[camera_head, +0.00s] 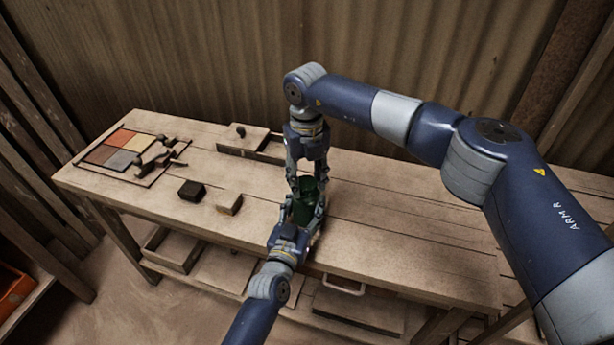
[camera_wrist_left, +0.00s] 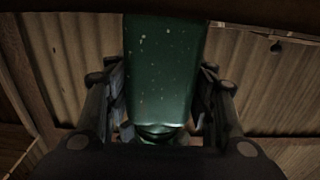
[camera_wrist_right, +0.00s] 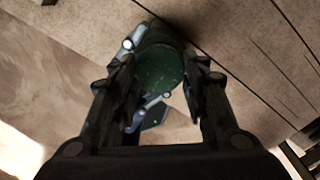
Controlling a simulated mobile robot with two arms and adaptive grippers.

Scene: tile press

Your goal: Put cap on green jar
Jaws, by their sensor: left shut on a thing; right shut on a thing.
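The green jar (camera_head: 302,210) is held upright above the front part of the bench. My left gripper (camera_head: 301,216) is shut on it from the front. In the left wrist view the jar (camera_wrist_left: 162,70) fills the space between the fingers (camera_wrist_left: 160,112). My right gripper (camera_head: 306,178) points straight down over the jar, shut on the dark green cap (camera_head: 307,185). In the right wrist view a round green top (camera_wrist_right: 160,68) lies between the fingers (camera_wrist_right: 162,80). The cap is at the jar's mouth; whether it is seated or just above is hidden by the fingers.
The wooden bench (camera_head: 400,240) has a framed panel of coloured tiles (camera_head: 115,150) at left, with a dark tool on it. A dark block (camera_head: 191,191) and a tan block (camera_head: 229,203) lie left of the jar. A wooden box (camera_head: 243,140) stands behind. The bench's right side is clear.

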